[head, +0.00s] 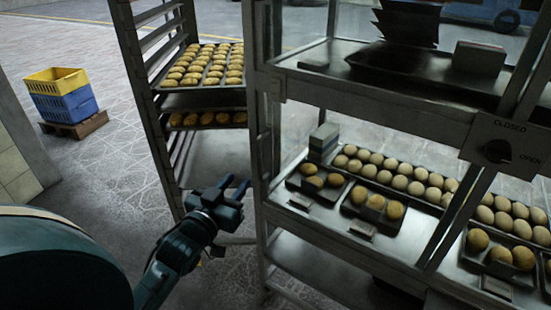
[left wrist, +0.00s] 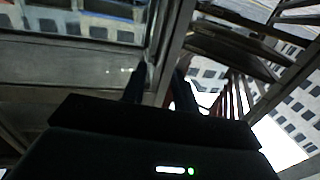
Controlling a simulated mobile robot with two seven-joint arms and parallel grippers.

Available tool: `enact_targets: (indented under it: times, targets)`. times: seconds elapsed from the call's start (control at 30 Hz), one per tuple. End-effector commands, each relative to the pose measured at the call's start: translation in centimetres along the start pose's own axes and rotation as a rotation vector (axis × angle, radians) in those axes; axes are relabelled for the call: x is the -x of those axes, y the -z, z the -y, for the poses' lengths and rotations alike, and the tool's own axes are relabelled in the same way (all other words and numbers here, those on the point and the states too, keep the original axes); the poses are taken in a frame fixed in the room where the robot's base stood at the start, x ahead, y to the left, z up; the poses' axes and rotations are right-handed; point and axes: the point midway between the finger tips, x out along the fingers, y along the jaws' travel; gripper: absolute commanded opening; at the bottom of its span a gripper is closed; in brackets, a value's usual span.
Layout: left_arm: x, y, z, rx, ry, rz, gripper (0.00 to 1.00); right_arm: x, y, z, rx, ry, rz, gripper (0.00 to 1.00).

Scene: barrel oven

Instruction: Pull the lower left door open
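The metal and glass cabinet (head: 345,95) fills the right half of the head view. Its left upright frame (head: 259,165) stands just right of my left gripper (head: 232,187). I cannot tell for certain which panel is the lower left door, or whether it is ajar. My left gripper's two dark fingers are apart, with nothing seen held between them. In the left wrist view, the fingers (left wrist: 158,88) point up toward a grey metal edge (left wrist: 165,50) that shows between them. I cannot tell whether they touch it. My right gripper is not in view.
A rack with trays of buns (head: 207,66) stands behind my left gripper. Trays of rolls (head: 400,183) lie inside the cabinet. A plate marked CLOSED and OPEN (head: 510,145) with a dark knob is at right. Yellow and blue crates (head: 62,93) sit on a pallet at far left.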

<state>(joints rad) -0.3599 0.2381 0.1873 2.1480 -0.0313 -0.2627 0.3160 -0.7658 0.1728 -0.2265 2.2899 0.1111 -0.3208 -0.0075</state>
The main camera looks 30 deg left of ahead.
Motion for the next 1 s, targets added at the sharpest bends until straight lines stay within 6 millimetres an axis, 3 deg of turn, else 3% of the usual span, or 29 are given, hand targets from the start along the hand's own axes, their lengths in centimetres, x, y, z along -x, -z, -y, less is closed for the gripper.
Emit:
enact_targets:
  times: [0.27,0.7,1.0]
  targets:
    - [-2.6,0.3,0.2,0.000,0.002,-0.011,0.29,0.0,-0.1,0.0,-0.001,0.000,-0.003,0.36]
    - [-11.2,0.3,0.2,0.000,0.002,-0.008,0.29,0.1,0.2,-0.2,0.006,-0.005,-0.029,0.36]
    - [-13.2,0.2,0.2,0.000,0.002,-0.006,0.29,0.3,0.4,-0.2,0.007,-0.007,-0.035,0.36]
